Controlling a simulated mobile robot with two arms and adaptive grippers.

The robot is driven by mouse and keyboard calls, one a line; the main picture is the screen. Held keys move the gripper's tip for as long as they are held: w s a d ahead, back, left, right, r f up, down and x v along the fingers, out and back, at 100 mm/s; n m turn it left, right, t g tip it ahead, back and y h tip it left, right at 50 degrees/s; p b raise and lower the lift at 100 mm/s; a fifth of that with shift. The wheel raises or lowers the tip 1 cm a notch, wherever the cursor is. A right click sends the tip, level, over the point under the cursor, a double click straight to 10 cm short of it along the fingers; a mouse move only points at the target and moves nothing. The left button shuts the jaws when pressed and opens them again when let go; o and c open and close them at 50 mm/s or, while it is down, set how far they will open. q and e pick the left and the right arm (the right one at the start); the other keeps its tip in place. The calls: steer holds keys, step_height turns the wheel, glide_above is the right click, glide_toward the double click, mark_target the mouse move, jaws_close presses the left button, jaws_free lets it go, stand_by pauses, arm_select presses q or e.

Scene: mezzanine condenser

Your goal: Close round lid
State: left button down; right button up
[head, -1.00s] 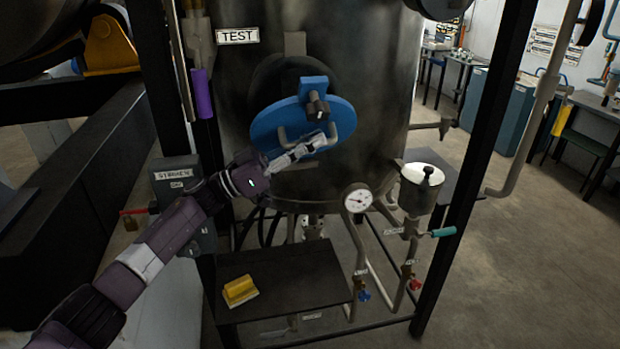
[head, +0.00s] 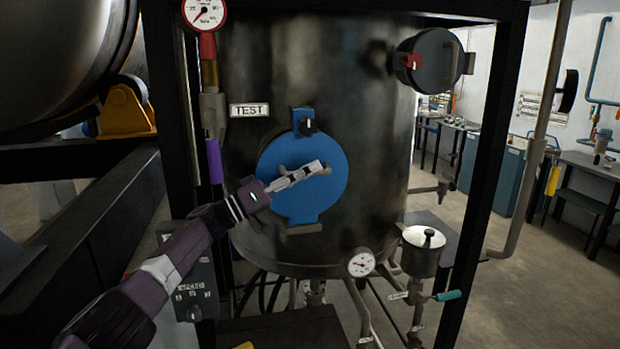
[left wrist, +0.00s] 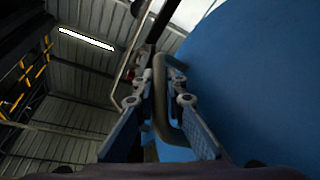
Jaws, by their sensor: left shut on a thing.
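The round blue lid (head: 328,193) lies flat against the front of the dark tank (head: 365,115), over where its opening was, with a black knob (head: 308,126) on its top bracket. My left gripper (head: 318,168) is shut on the lid's metal handle, in front of the lid's middle. In the left wrist view the handle (left wrist: 163,108) passes between my left fingers (left wrist: 160,95), and the blue lid (left wrist: 250,80) fills the right side. Whether the lid is pressed fully tight cannot be told. My right gripper is not in view.
A dark frame post (head: 487,150) stands right of the tank. A gauge (head: 361,264) and a small metal pot (head: 422,256) are at lower right. A control box (head: 190,290) stands below my left arm. A second round black hatch (head: 436,62) is at upper right.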

arm_select(q)
steer(key=shift+w+a+n, duration=0.15)
steer(key=shift+w+n, duration=0.25)
steer(key=shift+f, duration=0.1)
steer(key=c, duration=2)
jaws_free()
steer(key=shift+w+a, duration=0.1)
steer(key=shift+o, duration=0.2)
steer(key=v, duration=1.2)
